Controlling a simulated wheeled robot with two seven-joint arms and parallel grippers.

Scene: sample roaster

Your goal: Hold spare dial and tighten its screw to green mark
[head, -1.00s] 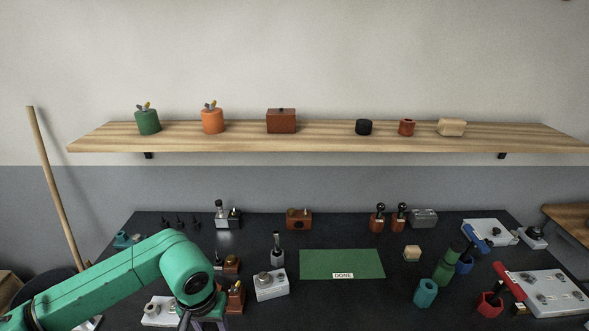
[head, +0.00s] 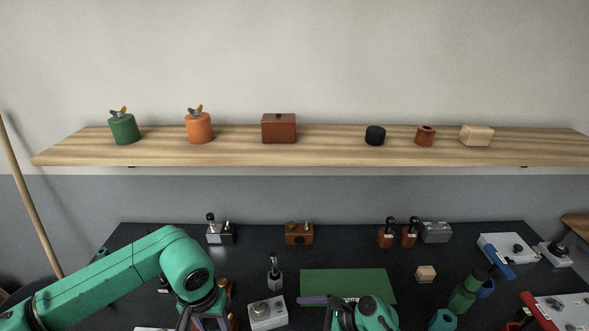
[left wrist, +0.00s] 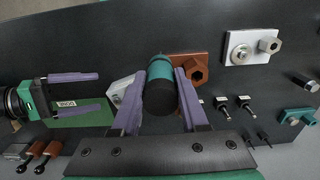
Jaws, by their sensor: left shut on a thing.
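My left gripper (left wrist: 160,108) is shut on a cylinder with a teal body and a black round end (left wrist: 160,97), held between its purple fingers. In the head view the left gripper (head: 208,322) is at the lower edge, and the held piece is mostly hidden by the arm. I cannot tell for sure whether this piece is the dial, and I make out no screw or green mark on it. My right gripper (left wrist: 82,95) is open and empty over the green mat (left wrist: 86,119); in the head view it (head: 318,306) is at the mat's front left.
A brown block with a hexagonal socket (left wrist: 196,73) lies behind the held cylinder. A light block with a round knob (head: 267,314) stands between my grippers. A white plate (left wrist: 262,56) carries a washer and a hex piece. Green bottle (head: 464,297) and red-handled tool (head: 537,312) stand right.

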